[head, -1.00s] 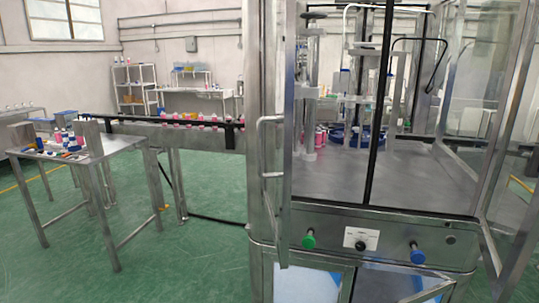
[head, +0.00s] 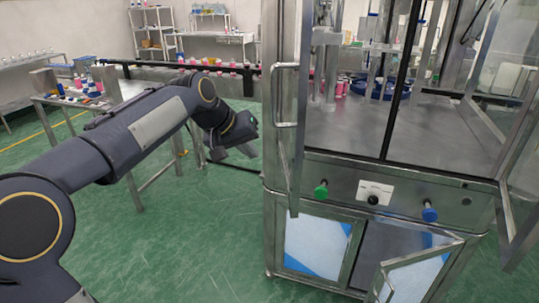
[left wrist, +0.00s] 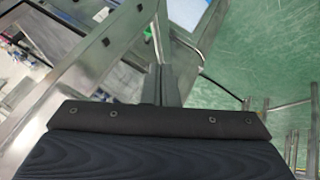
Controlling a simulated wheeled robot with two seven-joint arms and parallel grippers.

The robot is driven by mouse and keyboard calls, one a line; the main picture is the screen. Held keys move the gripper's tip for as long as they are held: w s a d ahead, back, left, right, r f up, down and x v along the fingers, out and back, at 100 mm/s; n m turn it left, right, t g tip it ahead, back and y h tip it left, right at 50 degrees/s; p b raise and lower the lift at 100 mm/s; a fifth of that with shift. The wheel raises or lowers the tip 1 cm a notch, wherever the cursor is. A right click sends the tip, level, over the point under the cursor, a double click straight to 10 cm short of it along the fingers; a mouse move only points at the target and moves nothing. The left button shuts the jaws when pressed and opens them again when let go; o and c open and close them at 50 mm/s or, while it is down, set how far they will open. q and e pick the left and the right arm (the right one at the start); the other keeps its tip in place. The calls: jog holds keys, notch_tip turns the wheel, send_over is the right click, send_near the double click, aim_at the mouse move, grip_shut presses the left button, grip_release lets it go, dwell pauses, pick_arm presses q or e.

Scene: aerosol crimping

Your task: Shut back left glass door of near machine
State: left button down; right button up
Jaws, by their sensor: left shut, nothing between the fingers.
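The near machine (head: 340,185) is a steel cabinet with glazed upper sides, to the right in the head view. A framed glass door with a long handle (head: 276,95) stands open at its front left, seen nearly edge-on. Another glass door (head: 515,150) stands open at the right. I cannot clearly make out the back left door behind the left corner post. My left gripper (head: 232,153) is left of the machine, apart from it, pointing down and right. Its fingers show together and empty in the left wrist view (left wrist: 160,85), beside a steel frame (left wrist: 75,75). My right gripper is out of view.
A conveyor (head: 190,68) carrying pink bottles runs into the machine's left side, behind my arm. A steel table (head: 120,88) with small parts stands at left. A lower cabinet door (head: 425,262) hangs open at the front. Green floor is clear in front.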

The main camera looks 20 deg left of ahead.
pick_arm(q)
jog(key=shift+w+d+f+p, duration=0.45)
jog(key=shift+w+d+f, duration=1.1)
jog(key=shift+f, duration=0.2)
jog(key=shift+w+d+f+p, duration=0.45)
jog(key=shift+w+d+f, duration=1.05)
jog(key=shift+f, duration=0.2)
jog(key=shift+d, duration=0.1)
